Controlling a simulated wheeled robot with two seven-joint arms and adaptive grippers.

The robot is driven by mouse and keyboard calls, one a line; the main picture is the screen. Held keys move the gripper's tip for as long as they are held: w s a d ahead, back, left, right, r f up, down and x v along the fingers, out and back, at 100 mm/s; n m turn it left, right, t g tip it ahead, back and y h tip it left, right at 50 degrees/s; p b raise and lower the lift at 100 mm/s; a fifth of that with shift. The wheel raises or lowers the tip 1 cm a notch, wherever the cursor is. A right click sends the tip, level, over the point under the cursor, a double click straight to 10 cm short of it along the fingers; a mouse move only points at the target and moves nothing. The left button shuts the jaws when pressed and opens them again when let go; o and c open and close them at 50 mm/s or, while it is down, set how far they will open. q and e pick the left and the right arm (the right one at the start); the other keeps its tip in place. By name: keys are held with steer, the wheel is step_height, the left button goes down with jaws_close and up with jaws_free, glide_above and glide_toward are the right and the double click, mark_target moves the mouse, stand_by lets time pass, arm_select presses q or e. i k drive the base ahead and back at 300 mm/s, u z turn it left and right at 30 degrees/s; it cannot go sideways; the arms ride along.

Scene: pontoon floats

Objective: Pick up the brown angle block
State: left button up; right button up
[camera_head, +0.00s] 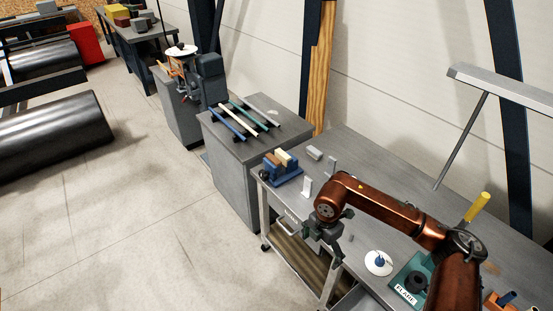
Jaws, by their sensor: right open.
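A small brown block (272,160) shows in a blue holder (287,178) at the near left corner of the grey workbench (355,162). A cream block (284,156) is beside it in the holder. At this size I cannot tell whether the brown piece is angle-shaped. My right gripper (325,245) is open and points down at the bench's front edge, apart from the holder and to its lower right in the picture. No object shows between its fingers. My left gripper is not in view.
A light angle piece (306,187) and a grey block (314,153) stand near the holder. A white disc with a blue knob (379,262), a teal tray (408,289) and a yellow-handled tool (477,207) are farther right. A grey cabinet (240,150) with coloured bars adjoins the bench.

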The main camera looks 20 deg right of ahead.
mark_target(273, 159)
steer(key=i, duration=2)
